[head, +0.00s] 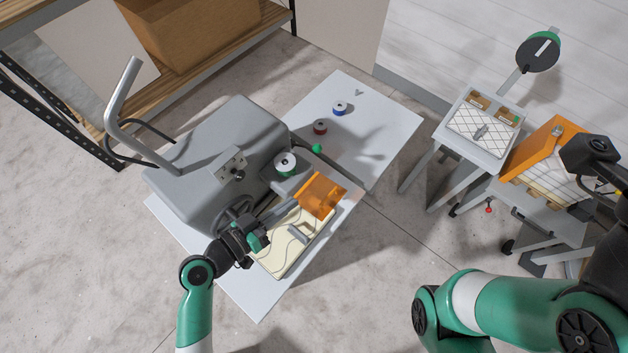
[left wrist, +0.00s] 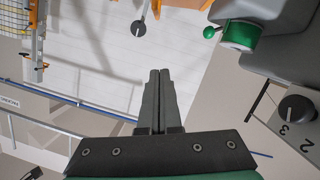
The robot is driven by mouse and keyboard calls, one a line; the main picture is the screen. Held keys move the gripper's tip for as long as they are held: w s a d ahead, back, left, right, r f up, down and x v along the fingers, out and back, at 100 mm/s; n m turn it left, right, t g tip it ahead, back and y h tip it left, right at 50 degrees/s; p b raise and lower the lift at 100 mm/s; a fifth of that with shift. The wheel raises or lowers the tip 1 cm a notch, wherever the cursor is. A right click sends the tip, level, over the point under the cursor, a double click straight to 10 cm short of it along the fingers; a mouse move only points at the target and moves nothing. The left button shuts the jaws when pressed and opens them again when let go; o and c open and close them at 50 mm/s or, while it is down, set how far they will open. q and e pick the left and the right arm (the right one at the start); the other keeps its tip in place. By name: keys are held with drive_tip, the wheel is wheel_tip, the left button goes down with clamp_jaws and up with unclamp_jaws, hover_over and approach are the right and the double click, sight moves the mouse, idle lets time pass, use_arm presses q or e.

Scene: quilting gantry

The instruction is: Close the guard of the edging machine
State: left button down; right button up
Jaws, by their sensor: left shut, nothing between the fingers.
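The grey edging machine (head: 222,140) stands on a pale table. Its orange see-through guard (head: 321,195) is at the machine's right side, by the far end of a cream quilted piece (head: 285,250). I cannot tell its exact tilt. My left gripper (head: 294,205) is shut and empty, its tips pointing toward the guard's left edge with a small apparent gap. In the left wrist view its fingers (left wrist: 159,72) lie together with nothing between them. My right arm is at the right; its gripper (head: 594,160) is dark and partly cut off, its fingers unclear.
A green spool (head: 286,163) and a green ball knob (head: 316,148) sit close behind the guard. Red (head: 320,127) and blue (head: 340,108) spools stand on the table's back part. A small stand (head: 486,125) and an orange board (head: 535,150) are at the right.

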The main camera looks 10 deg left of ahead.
use_arm(q)
drive_tip(key=s+f, duration=0.1)
drive_tip(key=b, duration=1.2)
hover_over(321, 199)
drive_tip(key=a, duration=0.1)
drive_tip(key=f, duration=0.1)
drive_tip(key=s+f, duration=0.1)
drive_tip(key=f, duration=0.1)
drive_tip(key=shift+s+d+f+p, duration=0.15)
drive_tip(key=shift+s+f+p, duration=0.1)
drive_tip(key=shift+f+p, duration=0.2)
drive_tip(key=shift+s+d+f+p, duration=0.2)
drive_tip(key=shift+f+p, duration=0.15)
drive_tip(key=shift+f, duration=0.2)
drive_tip(key=shift+s+d+f, duration=0.1)
drive_tip(key=shift+f, duration=0.35)
